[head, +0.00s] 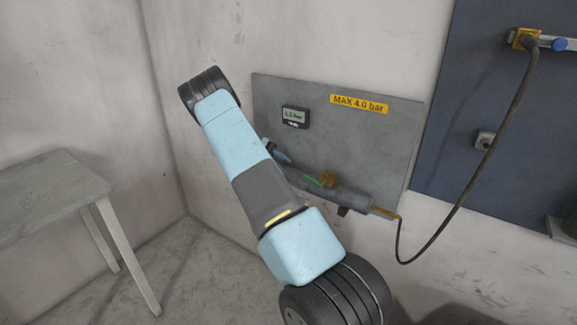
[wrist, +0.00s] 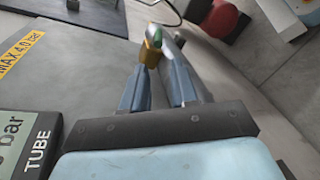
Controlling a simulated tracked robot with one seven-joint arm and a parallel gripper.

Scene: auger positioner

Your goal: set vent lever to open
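A brass-yellow fitting (head: 327,179) with a green part (head: 313,181) sits on the grey tube assembly (head: 345,196) low on the wall panel. The frames do not clearly show which part is the vent lever or how it is set. In the wrist view the fitting (wrist: 151,54) and its green tip (wrist: 153,33) lie just past my gripper (wrist: 156,68). Its two blue-grey fingers stand apart, with panel showing between them. I cannot tell whether they touch the fitting. In the head view my arm hides most of my gripper.
The grey panel (head: 300,95) carries a yellow "MAX 4.0 bar" label (head: 359,104) and a small display (head: 295,117). A dark hose (head: 490,155) loops at the right. A grey table (head: 50,190) stands at the left. A red object (wrist: 222,18) shows in the wrist view.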

